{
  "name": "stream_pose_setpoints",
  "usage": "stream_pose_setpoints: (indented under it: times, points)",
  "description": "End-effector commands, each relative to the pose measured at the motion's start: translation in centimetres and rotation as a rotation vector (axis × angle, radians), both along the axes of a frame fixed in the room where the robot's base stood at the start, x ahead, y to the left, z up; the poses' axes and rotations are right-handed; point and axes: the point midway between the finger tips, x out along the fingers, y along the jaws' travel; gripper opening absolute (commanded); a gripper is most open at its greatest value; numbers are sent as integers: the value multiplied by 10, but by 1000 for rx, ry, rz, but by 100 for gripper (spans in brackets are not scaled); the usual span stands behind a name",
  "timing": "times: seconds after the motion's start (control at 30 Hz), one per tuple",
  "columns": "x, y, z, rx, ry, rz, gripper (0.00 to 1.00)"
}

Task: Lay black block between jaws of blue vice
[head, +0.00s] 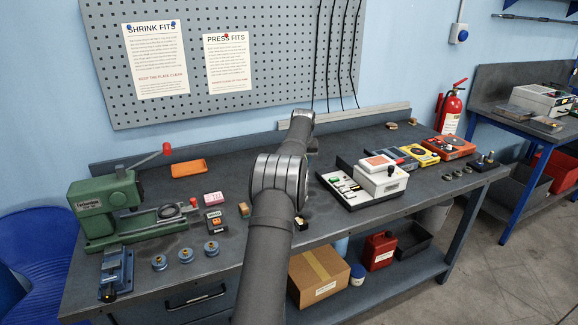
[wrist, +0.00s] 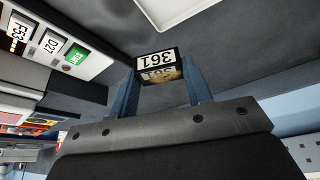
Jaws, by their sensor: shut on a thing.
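The blue vice (head: 115,274) stands at the front left of the bench in the head view, well away from my arm's end. Its jaws are too small to judge there. In the wrist view my gripper (wrist: 160,70) is shut on a small black block (wrist: 171,51) with white number labels. The block sits between the two blue-grey fingertips, over dark bench surface.
A green press (head: 105,205) stands behind the vice. Blue round parts (head: 186,256) lie right of the vice. Small labelled boxes (head: 215,220) lie beside the press. A white panel unit (head: 382,177) and yellow and red instruments stand on the right. An orange tray (head: 188,168) lies at the back.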

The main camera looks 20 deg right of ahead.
Motion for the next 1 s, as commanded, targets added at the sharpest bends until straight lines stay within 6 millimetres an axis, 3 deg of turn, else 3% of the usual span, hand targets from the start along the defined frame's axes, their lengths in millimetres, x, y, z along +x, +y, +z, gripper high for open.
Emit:
stream_pose_setpoints:
  times: [0.3,0.47,0.57,0.73,1.0]
  points:
    - [-19,-12,14,-1,-1,1,9]
    - [-12,9,15,-1,-2,24,9]
    - [-4,46,14,1,-1,60,9]
    - [6,138,8,1,0,152,9]
    - [-13,280,-5,0,1,295,9]
